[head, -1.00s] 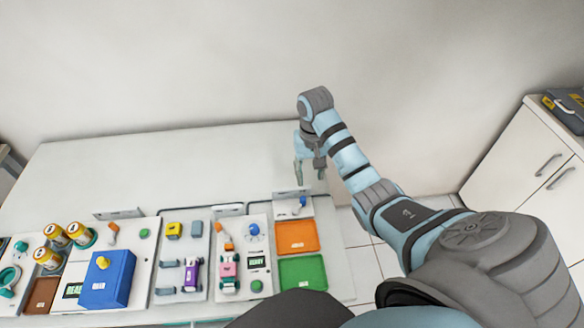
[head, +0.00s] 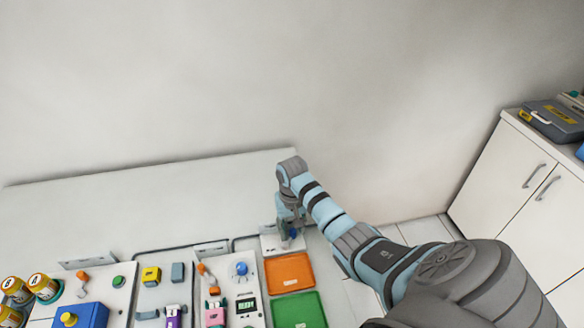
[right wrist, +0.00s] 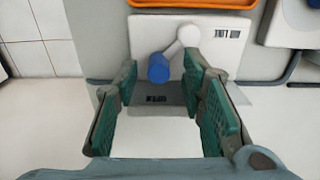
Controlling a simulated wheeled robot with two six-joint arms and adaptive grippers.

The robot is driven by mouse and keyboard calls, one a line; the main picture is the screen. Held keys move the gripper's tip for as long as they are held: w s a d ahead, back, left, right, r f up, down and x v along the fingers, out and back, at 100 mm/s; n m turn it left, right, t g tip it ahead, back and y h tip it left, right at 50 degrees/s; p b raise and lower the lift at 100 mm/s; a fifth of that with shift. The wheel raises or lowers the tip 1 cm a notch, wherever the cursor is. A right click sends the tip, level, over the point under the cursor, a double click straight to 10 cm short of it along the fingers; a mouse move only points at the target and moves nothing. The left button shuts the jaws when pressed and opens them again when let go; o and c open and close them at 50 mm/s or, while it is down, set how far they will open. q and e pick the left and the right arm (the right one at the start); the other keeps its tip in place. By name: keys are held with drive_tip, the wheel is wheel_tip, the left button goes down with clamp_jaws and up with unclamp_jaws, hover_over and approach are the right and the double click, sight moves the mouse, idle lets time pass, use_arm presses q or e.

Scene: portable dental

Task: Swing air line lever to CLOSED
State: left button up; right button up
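The air line lever (right wrist: 158,68) has a blue knob on a white arm, mounted on a small white plate (right wrist: 140,22). In the right wrist view its arm slants down and left from a white pivot, and the knob lies between the fingertips, apart from the left one. I cannot tell whether the right one touches. In the head view the lever (head: 293,234) is partly hidden by my right gripper (head: 286,236), which is down over the plate. My right gripper (right wrist: 160,95) is open with green pads. My left gripper is not in view.
An orange tray (head: 289,273) and a green tray (head: 299,311) lie in front of the lever plate. Panels with a blue dial (head: 240,269), a blue box (head: 82,316) and yellow jars (head: 43,287) stand to the left. The table behind is bare (head: 130,205).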

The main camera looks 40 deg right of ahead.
drive_tip(key=shift+s+r, duration=0.2)
drive_tip(key=shift+s, duration=0.05)
drive_tip(key=shift+c, duration=0.3)
drive_tip(key=c, duration=0.4)
clamp_jaws()
drive_tip(key=shift+w+a+r+n+p, duration=0.15)
drive_tip(key=shift+r+n+p, duration=0.05)
drive_tip(key=shift+n+p, duration=0.35)
drive_tip(key=shift+w+a+r+n+p, duration=0.1)
drive_tip(key=shift+w+r+n+p, duration=0.05)
drive_tip(key=shift+n+p, duration=0.35)
drive_tip(key=shift+w+a+f+n+p, duration=0.1)
drive_tip(key=shift+w+n+p, duration=0.25)
drive_tip(key=shift+n, duration=0.4)
drive_tip(key=shift+w+f+n, duration=0.2)
drive_tip(key=shift+f+n, duration=0.05)
drive_tip(key=shift+n, duration=0.15)
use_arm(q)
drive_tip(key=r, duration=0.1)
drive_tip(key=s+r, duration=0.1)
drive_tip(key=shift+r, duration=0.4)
use_arm(e)
drive_tip(key=shift+o, duration=2.3)
unclamp_jaws()
drive_tip(key=shift+s, duration=0.1)
